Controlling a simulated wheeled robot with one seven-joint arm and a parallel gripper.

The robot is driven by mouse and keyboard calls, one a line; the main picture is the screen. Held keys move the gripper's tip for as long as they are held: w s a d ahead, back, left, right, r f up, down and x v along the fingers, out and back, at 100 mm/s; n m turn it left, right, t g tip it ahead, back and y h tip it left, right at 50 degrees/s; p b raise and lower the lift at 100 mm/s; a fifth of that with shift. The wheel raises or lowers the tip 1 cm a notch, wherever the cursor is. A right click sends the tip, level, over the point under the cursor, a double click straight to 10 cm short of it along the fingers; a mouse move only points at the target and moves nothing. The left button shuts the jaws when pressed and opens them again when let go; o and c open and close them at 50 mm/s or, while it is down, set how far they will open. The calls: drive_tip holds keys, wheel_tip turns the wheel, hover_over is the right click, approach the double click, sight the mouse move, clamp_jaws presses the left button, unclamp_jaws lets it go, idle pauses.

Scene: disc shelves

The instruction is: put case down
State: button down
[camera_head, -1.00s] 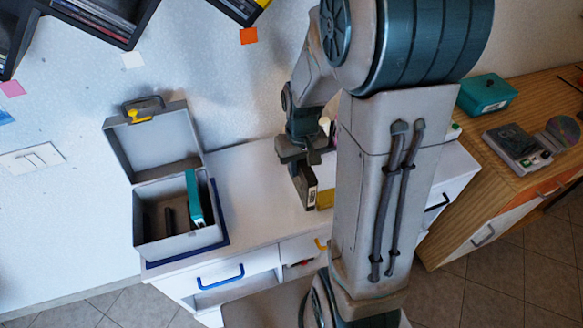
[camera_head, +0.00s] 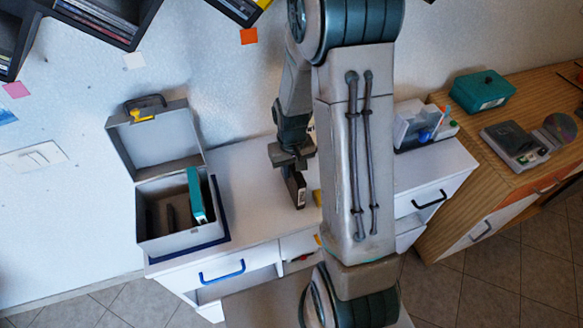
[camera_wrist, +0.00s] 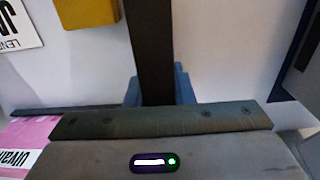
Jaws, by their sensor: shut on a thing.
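My gripper (camera_head: 290,160) points down over the white cabinet top and is shut on a dark case (camera_head: 295,189). The case stands on edge below the fingers, its narrow side showing. In the wrist view, the case (camera_wrist: 150,50) is a dark upright strip between the two blue-grey fingertips of my gripper (camera_wrist: 158,88). I cannot tell whether its lower edge touches the white top. My arm hides part of the area to the right of the case.
An open grey box (camera_head: 180,243) with a teal case (camera_head: 196,195) inside stands left on the white cabinet (camera_head: 250,228). A yellow thing (camera_wrist: 87,12) is near the held case. A pen holder (camera_head: 415,125) stands right. White surface is clear between box and gripper.

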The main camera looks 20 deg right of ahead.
drive_tip(key=shift+f, duration=0.25)
drive_tip(key=c, duration=1.3)
unclamp_jaws()
drive_tip(key=shift+o, duration=0.2)
drive_tip(key=shift+r, duration=0.1)
